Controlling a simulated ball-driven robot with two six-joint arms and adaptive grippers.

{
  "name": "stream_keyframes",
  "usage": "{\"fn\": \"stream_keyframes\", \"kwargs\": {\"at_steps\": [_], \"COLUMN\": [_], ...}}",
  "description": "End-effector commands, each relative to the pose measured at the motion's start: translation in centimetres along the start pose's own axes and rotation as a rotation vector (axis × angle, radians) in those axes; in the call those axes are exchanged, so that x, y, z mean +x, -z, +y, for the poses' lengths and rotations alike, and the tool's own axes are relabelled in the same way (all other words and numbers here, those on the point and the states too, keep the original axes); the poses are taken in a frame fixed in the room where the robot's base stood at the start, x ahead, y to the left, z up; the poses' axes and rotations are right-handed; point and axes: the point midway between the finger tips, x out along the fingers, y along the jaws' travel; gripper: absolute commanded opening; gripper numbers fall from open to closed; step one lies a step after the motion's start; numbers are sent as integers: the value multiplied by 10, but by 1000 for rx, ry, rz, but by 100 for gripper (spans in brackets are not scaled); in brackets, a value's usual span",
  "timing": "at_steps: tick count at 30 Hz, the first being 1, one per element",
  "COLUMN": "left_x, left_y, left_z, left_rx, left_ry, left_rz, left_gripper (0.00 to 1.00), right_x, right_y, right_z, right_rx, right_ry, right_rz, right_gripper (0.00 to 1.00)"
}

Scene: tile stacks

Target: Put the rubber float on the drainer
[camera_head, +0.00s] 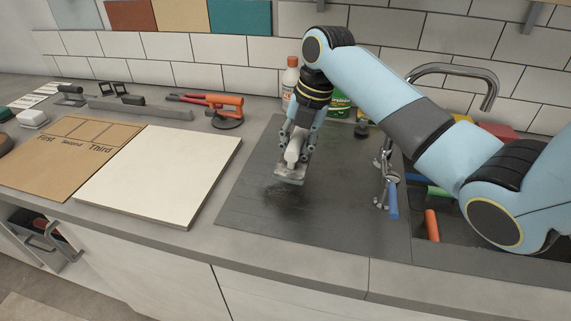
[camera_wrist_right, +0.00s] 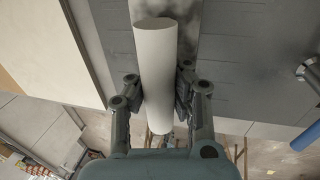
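My right gripper (camera_head: 297,150) is shut on the white handle (camera_head: 292,155) of the rubber float (camera_head: 289,175), whose flat greyish pad faces down. The drainer (camera_head: 255,205) is the dark grey sheet on the counter. The float is over its middle, with a dark patch on the drainer just below. I cannot tell whether the pad touches the drainer. My left gripper is not in view.
A large white slab (camera_head: 160,172) lies left of the drainer, beside a brown board (camera_head: 70,150) marked First, Second, Third. A bottle (camera_head: 290,82) and a green tub (camera_head: 338,104) stand behind. The drainer's front is clear.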

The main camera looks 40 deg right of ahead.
Motion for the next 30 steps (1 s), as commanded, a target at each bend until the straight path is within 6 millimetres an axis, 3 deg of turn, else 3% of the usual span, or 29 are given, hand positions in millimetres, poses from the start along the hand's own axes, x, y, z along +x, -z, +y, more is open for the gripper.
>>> {"fn": "stream_keyframes", "kwargs": {"at_steps": [6, 15, 25, 30], "left_x": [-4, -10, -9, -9], "left_y": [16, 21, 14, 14], "left_z": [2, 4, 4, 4], "left_rx": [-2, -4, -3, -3], "left_ry": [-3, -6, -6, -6], "left_rz": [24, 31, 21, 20], "left_gripper": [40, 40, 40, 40], "right_x": [17, 54, 58, 58], "right_y": [14, 14, 13, 14], "right_z": [15, 6, 5, 4], "right_rx": [-1, 0, -1, 0], "right_ry": [-2, 1, -1, 1], "right_rz": [-1, -1, -2, -2], "right_gripper": [0, 0, 0, 23]}}
